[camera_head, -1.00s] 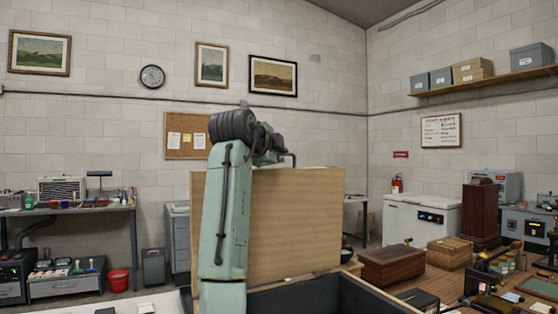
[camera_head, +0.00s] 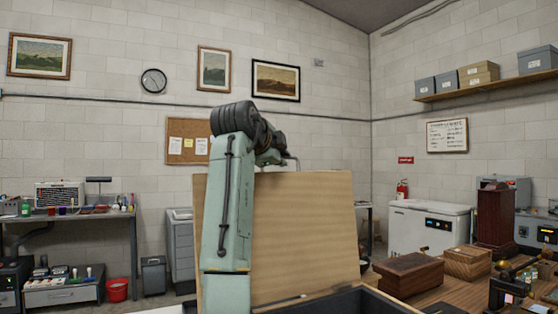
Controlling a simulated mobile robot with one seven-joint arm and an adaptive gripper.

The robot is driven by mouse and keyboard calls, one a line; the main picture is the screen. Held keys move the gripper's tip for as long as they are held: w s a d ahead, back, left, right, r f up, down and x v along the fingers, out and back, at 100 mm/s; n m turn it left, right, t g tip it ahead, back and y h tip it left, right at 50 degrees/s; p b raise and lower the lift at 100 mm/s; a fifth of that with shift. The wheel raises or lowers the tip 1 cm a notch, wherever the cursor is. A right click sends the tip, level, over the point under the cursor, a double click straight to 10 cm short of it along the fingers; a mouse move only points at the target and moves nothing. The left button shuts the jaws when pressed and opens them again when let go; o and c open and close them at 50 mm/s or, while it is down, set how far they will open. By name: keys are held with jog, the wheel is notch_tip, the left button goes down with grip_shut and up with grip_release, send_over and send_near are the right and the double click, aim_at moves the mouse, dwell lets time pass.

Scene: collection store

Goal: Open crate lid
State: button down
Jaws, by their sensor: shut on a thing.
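The crate's pale wooden lid (camera_head: 305,235) stands steeply raised in the middle of the view, its broad face towards me. The open crate (camera_head: 360,303) is below it, with a dark interior; only its far part shows at the bottom edge of the picture. My arm rises in front of the lid's left part and bends over at the top. My gripper (camera_head: 290,163) is at the lid's top edge, shut on it, with its fingers partly hidden by the arm.
A wooden worktable (camera_head: 440,290) on the right bears a dark brown box (camera_head: 408,272), a lighter box (camera_head: 466,262) and instruments. A white chest (camera_head: 428,229) is by the back wall.

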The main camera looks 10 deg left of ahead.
jog(key=shift+r, duration=0.1)
jog(key=c, duration=2)
grip_release()
jog(key=v, duration=1.2)
jog(key=shift+s, duration=0.1)
